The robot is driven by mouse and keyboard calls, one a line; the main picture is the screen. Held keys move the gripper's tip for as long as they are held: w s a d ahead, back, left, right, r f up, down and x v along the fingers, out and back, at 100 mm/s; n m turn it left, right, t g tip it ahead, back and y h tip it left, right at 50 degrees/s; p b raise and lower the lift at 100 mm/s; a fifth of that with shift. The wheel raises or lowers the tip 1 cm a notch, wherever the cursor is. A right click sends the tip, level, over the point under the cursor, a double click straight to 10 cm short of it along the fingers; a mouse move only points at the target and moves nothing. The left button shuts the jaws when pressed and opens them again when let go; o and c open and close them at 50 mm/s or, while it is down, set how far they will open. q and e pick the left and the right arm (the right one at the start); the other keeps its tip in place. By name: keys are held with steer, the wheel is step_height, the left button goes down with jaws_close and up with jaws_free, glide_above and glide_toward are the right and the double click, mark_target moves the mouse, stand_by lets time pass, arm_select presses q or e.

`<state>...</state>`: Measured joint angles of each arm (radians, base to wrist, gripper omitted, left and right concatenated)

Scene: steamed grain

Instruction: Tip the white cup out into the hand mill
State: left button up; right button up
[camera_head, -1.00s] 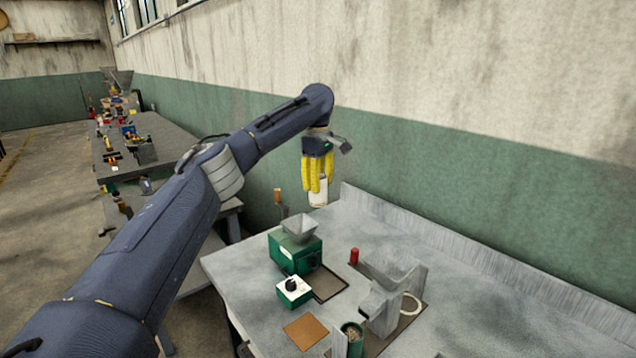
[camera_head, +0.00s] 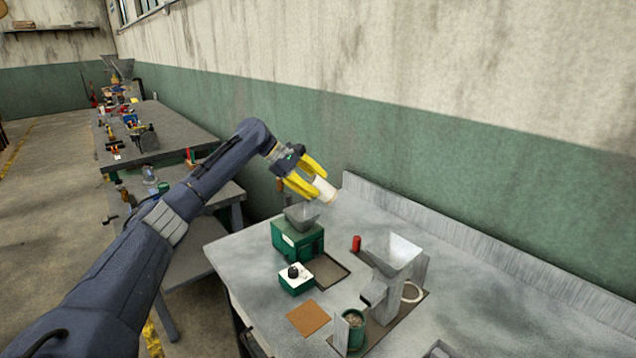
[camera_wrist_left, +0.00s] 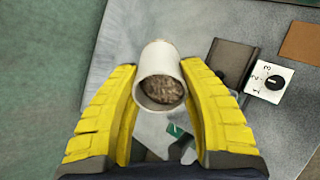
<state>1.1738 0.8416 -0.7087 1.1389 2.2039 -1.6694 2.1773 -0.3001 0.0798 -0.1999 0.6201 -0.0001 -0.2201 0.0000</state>
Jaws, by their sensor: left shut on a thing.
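The white cup (camera_head: 325,190) is held by my left gripper (camera_head: 311,182) in the head view, tilted, above the bench. In the left wrist view the cup (camera_wrist_left: 157,58) sits between the two yellow fingers, its mouth towards the camera, with brown grain (camera_wrist_left: 160,90) inside. The green hand mill (camera_head: 298,240) stands on the bench with a grey hopper (camera_head: 302,215) on top. The cup is above and slightly right of this hopper in the picture; its exact height over it is unclear. My right gripper is not seen.
A second grey hopper machine (camera_head: 393,252), a red cylinder (camera_head: 356,243), a brown square (camera_head: 308,318) and a green container (camera_head: 353,330) stand further right and forward.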

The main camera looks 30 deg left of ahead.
arm_select(q)
steer(key=h, duration=0.1)
steer(key=a+f+t+h, duration=0.1)
steer(key=shift+s+f+h, duration=0.15)
steer(key=shift+s+h, duration=0.2)
steer(key=shift+h, duration=0.05)
steer(key=shift+s+a+f+t+h, duration=0.1)
steer(key=shift+a+f+t+h, duration=0.1)
steer(key=shift+t+h, duration=0.5)
steer(key=t+h, duration=0.2)
steer(key=r+t+h, duration=0.1)
steer(key=h, duration=0.1)
steer(key=shift+s+a, duration=0.25)
steer(key=shift+a, duration=0.15)
steer(key=shift+s+a+r+t+h, duration=0.1)
steer(key=shift+a+r+t+h, duration=0.15)
steer(key=shift+h, duration=0.3)
steer(key=shift+s+a+r+t+h, duration=0.15)
steer(key=shift+t+h, duration=0.2)
steer(key=shift+h, duration=0.2)
steer(key=shift+r+h, duration=0.2)
steer(key=shift+h, duration=0.1)
step_height(320, 180, up, 6)
steer(key=g+y, duration=0.2)
steer(key=y, duration=0.1)
steer(key=g+y, duration=0.2)
steer(key=y, duration=0.1)
